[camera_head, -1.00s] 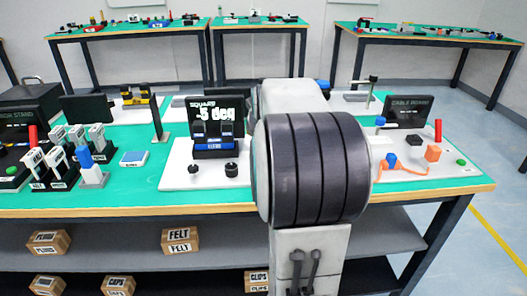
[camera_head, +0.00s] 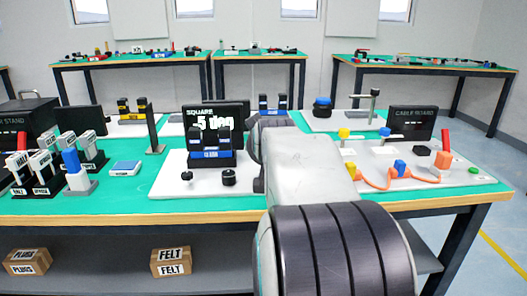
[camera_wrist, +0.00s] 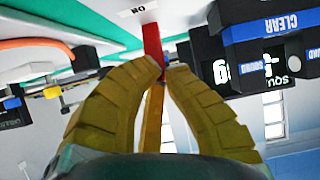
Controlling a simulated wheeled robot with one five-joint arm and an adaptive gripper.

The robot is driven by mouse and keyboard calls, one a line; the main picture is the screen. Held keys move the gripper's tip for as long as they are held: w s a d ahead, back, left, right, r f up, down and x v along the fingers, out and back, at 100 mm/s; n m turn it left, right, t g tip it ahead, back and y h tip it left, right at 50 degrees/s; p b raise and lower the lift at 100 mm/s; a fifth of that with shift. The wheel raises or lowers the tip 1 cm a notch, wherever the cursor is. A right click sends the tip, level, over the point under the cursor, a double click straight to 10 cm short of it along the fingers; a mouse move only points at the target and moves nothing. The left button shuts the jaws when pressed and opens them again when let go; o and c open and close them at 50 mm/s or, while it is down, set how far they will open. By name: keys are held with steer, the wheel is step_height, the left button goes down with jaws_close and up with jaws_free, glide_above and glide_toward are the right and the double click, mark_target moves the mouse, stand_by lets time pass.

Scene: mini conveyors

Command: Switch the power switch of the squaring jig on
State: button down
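The squaring jig is a white plate (camera_head: 200,185) with a black screen reading "SQUARE -5 deg" (camera_head: 214,112) and a blue-labelled black block (camera_head: 212,157). My arm covers its right side in the head view, so its power switch and my gripper are hidden there. In the upside-down wrist view, a red lever (camera_wrist: 152,38) rises from a white surface beside an "ON" label (camera_wrist: 138,11). The yellow fingertips of my gripper (camera_wrist: 161,64) are close together at the red lever. I cannot tell whether they press on it.
The cable board (camera_head: 412,122) with an orange cable (camera_head: 375,182) is to the right. Labelled white blocks (camera_head: 40,165), a blue-topped post (camera_head: 73,170) and a thin dark post (camera_head: 153,130) stand left. The jig's blocks hang close beside my fingers in the wrist view.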

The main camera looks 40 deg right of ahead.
steer(key=shift+s+d+f, duration=0.1)
steer(key=shift+s+f, duration=0.1)
steer(key=shift+f, duration=0.25)
steer(key=c, duration=1.4)
jaws_free()
steer(key=shift+d, duration=0.15)
steer(key=shift+o, duration=1.3)
steer(key=shift+r, duration=0.25)
steer(key=v, duration=1.2)
steer(key=shift+w+r, duration=0.1)
